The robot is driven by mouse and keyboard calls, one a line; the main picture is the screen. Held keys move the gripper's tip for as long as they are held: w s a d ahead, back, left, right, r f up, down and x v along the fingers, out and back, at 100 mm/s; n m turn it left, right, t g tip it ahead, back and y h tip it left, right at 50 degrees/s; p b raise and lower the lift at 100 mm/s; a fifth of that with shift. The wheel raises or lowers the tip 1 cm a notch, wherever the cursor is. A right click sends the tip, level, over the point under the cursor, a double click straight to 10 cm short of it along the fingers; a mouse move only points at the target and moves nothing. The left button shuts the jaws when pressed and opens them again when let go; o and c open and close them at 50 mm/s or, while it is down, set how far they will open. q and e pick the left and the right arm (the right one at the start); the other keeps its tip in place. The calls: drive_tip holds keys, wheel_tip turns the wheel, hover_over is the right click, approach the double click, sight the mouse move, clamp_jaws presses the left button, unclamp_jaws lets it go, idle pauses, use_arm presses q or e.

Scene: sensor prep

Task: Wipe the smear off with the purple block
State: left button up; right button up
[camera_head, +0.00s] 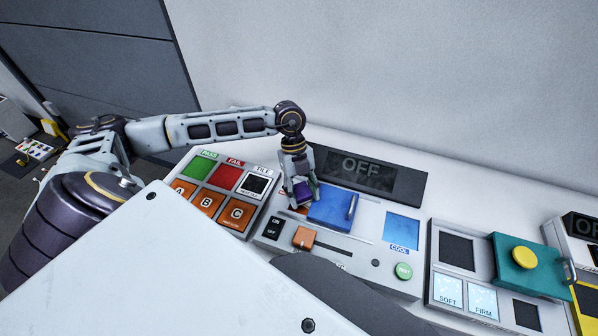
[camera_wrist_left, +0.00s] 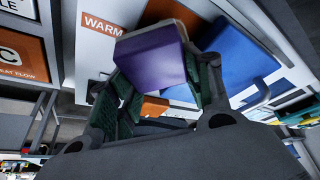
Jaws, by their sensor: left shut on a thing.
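My left gripper (camera_head: 301,196) is shut on the purple block (camera_head: 305,190), over the left part of the middle console. The purple block also shows large between the green finger pads of my left gripper (camera_wrist_left: 158,88) in the left wrist view, with a tan layer on its far side. An orange WARM label (camera_wrist_left: 103,24) is beside the block there. I cannot make out a smear; the block and fingers hide part of the panel. I cannot tell whether the block touches the panel. My right gripper is not in view.
A blue sliding cover (camera_head: 330,207) with a handle is just right of the gripper. An OFF display (camera_head: 369,170) stands behind it. An orange slider knob (camera_head: 304,237) is in front. A button panel (camera_head: 222,190) is at left, and a teal cover (camera_head: 530,264) is at right.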

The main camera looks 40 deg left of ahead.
sight(324, 207)
use_arm(q)
drive_tip(key=shift+w+d+r, duration=0.1)
drive_tip(key=shift+w+d, duration=0.1)
drive_tip(key=shift+d, duration=0.45)
drive_tip(key=shift+w+d, duration=0.15)
drive_tip(key=shift+d, duration=0.45)
drive_tip(key=shift+w+d, duration=0.25)
drive_tip(key=shift+d, duration=0.65)
drive_tip(key=shift+w+d, duration=0.2)
drive_tip(key=shift+d, duration=0.7)
drive_tip(key=shift+s, duration=0.1)
drive_tip(key=shift+a, duration=0.1)
drive_tip(key=shift+s+a+f, duration=0.15)
drive_tip(key=shift+s+a, duration=0.15)
drive_tip(key=shift+a, duration=0.6)
drive_tip(key=shift+s+a+f, duration=0.1)
drive_tip(key=shift+s+a, duration=0.15)
drive_tip(key=shift+a, duration=0.6)
